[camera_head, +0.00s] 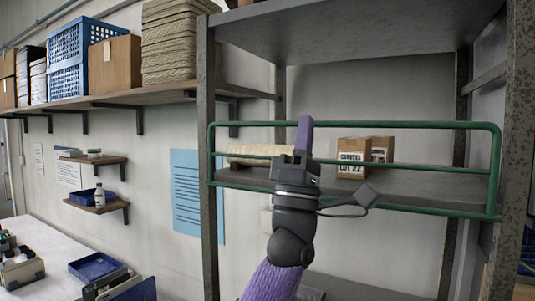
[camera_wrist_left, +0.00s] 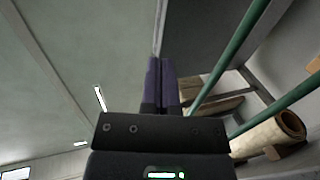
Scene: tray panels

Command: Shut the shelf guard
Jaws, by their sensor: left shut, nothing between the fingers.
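The shelf guard (camera_head: 350,125) is a green tube frame with several rails, standing upright across the front of a metal shelf (camera_head: 420,187). Its left end is by the left post and its right end is by the right post; I cannot tell whether it is fully closed or latched. Two of its rails show in the left wrist view (camera_wrist_left: 235,55), right of the fingers. My left gripper (camera_head: 305,120) is shut and empty, with purple fingers pointing up. It overlaps the guard's middle in the head view; I cannot tell whether it touches. My right gripper is not in view.
On the shelf behind the guard are a beige roll (camera_head: 255,152) and small cardboard boxes (camera_head: 352,157). Metal posts (camera_head: 208,160) flank the shelf. A wall shelf with crates and boxes and a white table (camera_head: 40,240) are at left.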

